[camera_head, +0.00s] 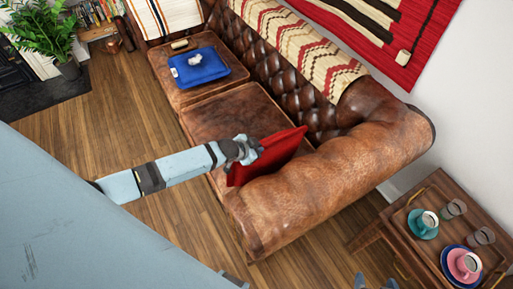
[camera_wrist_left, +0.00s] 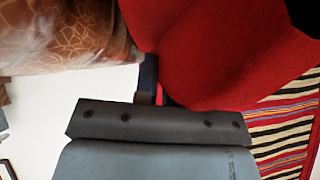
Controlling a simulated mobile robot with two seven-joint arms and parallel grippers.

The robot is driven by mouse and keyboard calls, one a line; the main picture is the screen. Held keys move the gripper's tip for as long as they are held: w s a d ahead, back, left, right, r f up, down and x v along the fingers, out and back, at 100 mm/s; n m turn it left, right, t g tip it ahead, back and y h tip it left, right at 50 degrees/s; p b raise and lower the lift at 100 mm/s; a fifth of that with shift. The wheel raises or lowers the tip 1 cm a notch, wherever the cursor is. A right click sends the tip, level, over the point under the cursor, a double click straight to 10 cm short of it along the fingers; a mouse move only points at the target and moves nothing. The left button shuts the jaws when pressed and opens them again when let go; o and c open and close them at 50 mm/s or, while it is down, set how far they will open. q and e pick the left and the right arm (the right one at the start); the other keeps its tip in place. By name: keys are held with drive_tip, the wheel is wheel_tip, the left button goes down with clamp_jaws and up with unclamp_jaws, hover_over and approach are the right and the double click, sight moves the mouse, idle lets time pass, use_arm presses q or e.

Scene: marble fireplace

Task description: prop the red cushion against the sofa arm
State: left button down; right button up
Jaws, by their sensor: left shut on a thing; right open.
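The red cushion (camera_head: 284,150) stands tilted on the sofa seat, beside the inner side of the near sofa arm (camera_head: 320,185). My left gripper (camera_head: 250,150) is shut on the cushion's upper left part. In the left wrist view the red cushion (camera_wrist_left: 225,45) fills the upper right, with the gripper (camera_wrist_left: 150,85) at its edge. Brown patterned leather (camera_wrist_left: 65,35) shows at the upper left there. Whether the cushion touches the sofa arm is hard to tell. Only the tips of my right gripper (camera_head: 376,283) show at the bottom edge, apart and empty.
A striped throw (camera_head: 290,40) hangs over the backrest. A wooden side table (camera_head: 400,235) with cups and glasses stands to the right of the sofa arm. The near seat (camera_head: 215,115) is mostly clear.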

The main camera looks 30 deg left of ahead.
use_arm(q)
drive_tip(key=shift+f+b, duration=0.35)
drive_tip(key=shift+f, duration=0.25)
drive_tip(key=shift+s+d+p, duration=0.3)
drive_tip(key=shift+d+p, duration=0.2)
drive_tip(key=shift+d, duration=0.15)
idle(0.3)
drive_tip(key=c, duration=1.2)
unclamp_jaws()
drive_tip(key=shift+o, duration=0.4)
drive_tip(key=shift+s, duration=0.1)
